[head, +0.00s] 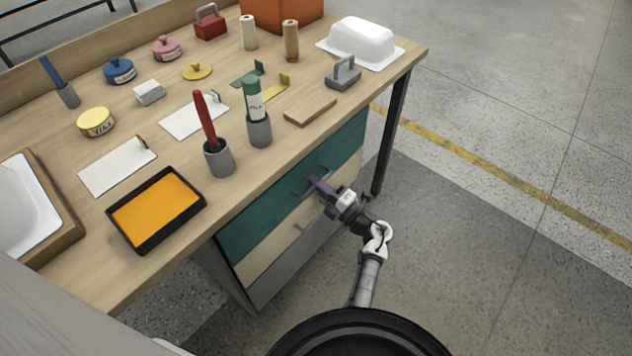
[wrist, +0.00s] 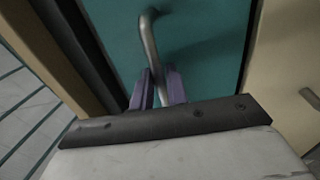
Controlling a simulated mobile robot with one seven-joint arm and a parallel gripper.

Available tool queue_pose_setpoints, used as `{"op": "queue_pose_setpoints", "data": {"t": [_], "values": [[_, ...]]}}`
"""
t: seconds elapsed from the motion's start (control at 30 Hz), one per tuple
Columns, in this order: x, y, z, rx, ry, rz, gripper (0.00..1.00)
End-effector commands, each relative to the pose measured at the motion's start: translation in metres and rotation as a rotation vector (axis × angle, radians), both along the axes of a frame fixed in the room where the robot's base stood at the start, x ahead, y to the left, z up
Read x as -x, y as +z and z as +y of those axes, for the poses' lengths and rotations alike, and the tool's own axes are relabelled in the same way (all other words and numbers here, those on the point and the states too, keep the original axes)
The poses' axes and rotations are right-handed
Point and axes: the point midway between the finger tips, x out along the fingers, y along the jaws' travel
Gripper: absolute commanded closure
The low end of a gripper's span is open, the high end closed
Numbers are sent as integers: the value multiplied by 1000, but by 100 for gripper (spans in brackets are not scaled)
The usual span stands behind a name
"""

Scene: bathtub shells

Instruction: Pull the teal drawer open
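The teal drawer (head: 262,222) is the top drawer under the workbench, and its front looks flush with the drawers below. Its grey bar handle (head: 298,193) sticks out near the middle of the front. My gripper (head: 316,183) is at this handle, coming from the front right. In the wrist view the teal front (wrist: 205,22) fills the middle, and the handle (wrist: 149,38) runs down between the two purple fingers (wrist: 160,86). The fingers are close together and look shut on the bar. The lower end of the bar is hidden behind the gripper body.
A beige drawer (head: 265,255) with its own handle lies just below, over a grey one. The bench top (head: 60,305) holds cups, an orange tray (head: 157,208) and other items. A dark bench leg (head: 391,135) stands right of the drawers. Floor in front is clear.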

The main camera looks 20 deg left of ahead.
Motion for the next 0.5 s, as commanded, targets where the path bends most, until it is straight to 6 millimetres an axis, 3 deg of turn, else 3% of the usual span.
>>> {"op": "queue_pose_setpoints", "data": {"t": [0.37,0.5], "values": [[-2,1,6,0,-1,0,84],[-2,1,6,0,-1,0,100]]}}
